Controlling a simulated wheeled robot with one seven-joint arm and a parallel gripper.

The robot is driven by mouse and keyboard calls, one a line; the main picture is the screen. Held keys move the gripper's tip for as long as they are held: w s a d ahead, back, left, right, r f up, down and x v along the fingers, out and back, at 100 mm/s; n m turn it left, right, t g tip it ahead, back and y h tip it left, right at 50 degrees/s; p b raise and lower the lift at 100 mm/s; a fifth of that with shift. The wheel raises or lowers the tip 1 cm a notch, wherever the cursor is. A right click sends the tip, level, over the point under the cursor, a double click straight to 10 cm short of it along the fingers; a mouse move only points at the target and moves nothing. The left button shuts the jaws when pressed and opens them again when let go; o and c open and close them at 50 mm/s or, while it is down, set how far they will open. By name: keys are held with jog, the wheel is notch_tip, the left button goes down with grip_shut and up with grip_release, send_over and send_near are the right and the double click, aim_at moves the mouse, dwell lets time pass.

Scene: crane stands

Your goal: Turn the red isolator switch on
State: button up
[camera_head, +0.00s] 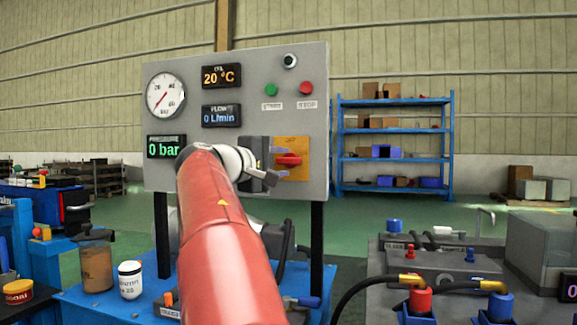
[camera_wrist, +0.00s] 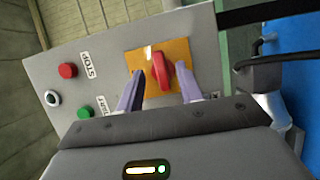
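The red isolator switch (camera_head: 288,160) sits on a yellow-orange plate (camera_head: 293,145) at the lower right of the grey control panel (camera_head: 240,65). In the wrist view the red handle (camera_wrist: 161,74) stands on its plate (camera_wrist: 178,50). My gripper (camera_head: 281,163) is in front of the plate, partly behind my red arm in the head view. In the wrist view my gripper (camera_wrist: 162,90) is open, with one finger on each side of the handle. The fingers look apart from the handle. The handle lies roughly level in the head view.
Green start (camera_head: 271,89) and red stop (camera_head: 306,88) buttons sit above the switch, with a black-and-white knob (camera_head: 290,61) higher up. The pressure display (camera_head: 166,146) reads 0 bar. A white jar (camera_head: 130,279) stands on the blue bench. Hoses with red fittings (camera_head: 420,299) lie at lower right.

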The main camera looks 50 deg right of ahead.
jog(key=a, duration=0.3)
jog(key=shift+s+a, duration=0.15)
jog(key=shift+a, duration=0.15)
jog(key=shift+f, duration=0.15)
jog(key=s+a+f+n+t+y+p, duration=0.1)
jog(key=s+a+f+t+y, duration=0.1)
jog(key=a+f+y, duration=0.45)
jog(key=s+a+f+t+y+p, duration=0.15)
jog(key=a+f, duration=0.25)
jog(key=f, duration=0.6)
jog(key=s+a+f+m+y, duration=0.1)
jog(key=s+a+f+y, duration=0.4)
jog(key=a+f, duration=0.5)
jog(key=s+a+f+y+p, duration=0.1)
jog(key=s+a+f+y, duration=0.4)
jog(key=s+a+f, duration=0.3)
jog(key=a+f, duration=0.2)
jog(key=a, duration=0.1)
jog(key=shift+s+f+m, duration=0.3)
jog(key=shift+f+m, duration=0.1)
jog(key=shift+t, duration=0.25)
jog(key=shift+c, duration=0.5)
